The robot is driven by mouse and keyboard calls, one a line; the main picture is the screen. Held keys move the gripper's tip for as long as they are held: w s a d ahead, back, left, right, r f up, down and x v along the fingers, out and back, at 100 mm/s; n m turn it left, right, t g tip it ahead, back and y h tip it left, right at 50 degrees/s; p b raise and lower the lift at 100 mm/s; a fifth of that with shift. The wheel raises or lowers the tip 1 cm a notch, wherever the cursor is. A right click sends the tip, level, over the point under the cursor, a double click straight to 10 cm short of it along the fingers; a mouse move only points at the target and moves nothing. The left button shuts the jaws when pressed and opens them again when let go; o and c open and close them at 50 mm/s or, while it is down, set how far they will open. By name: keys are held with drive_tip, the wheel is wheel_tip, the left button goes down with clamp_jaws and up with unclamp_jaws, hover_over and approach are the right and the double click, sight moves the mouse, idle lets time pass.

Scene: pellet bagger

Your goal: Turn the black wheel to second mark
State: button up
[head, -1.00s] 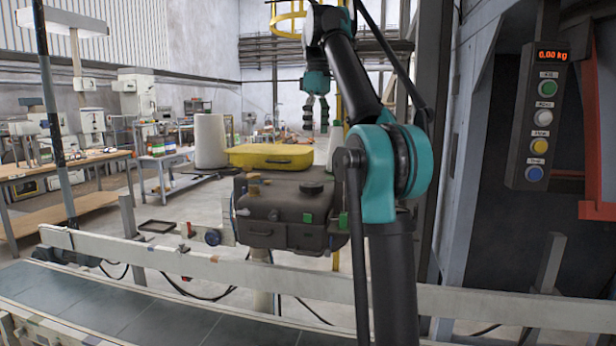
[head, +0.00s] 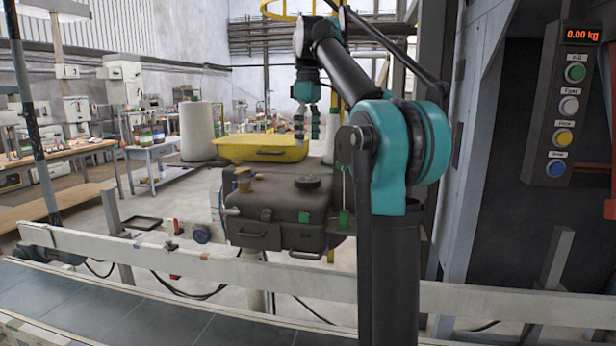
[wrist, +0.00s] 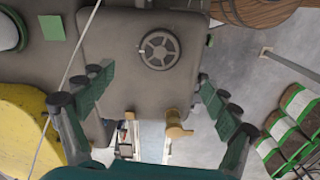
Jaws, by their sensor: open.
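The black wheel (head: 307,182) lies flat on top of a dark grey-brown machine housing (head: 280,213) in the head view. In the wrist view the wheel (wrist: 159,48) shows as a spoked round handwheel with a central hub. My gripper (head: 307,134) hangs with its fingers down, above the housing in the head view. In the wrist view its open, empty fingers (wrist: 155,82) stand to the left and right, with the wheel beyond and between them. The gripper is apart from the wheel. I cannot make out any marks around the wheel.
A tan tap-like fitting (wrist: 177,124) sticks up near the housing's edge. A yellow case (head: 262,148) lies behind the housing. A pale rail (head: 180,268) and conveyor (head: 110,305) run in front. A button panel (head: 568,110) at the right reads 0.00 kg.

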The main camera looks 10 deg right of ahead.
sight(308, 179)
wheel_tip(308, 179, down, 11)
drive_tip(key=shift+f, duration=0.1)
idle(0.3)
drive_tip(key=shift+c, duration=0.6)
drive_tip(key=c, duration=1)
drive_tip(key=shift+c, duration=0.2)
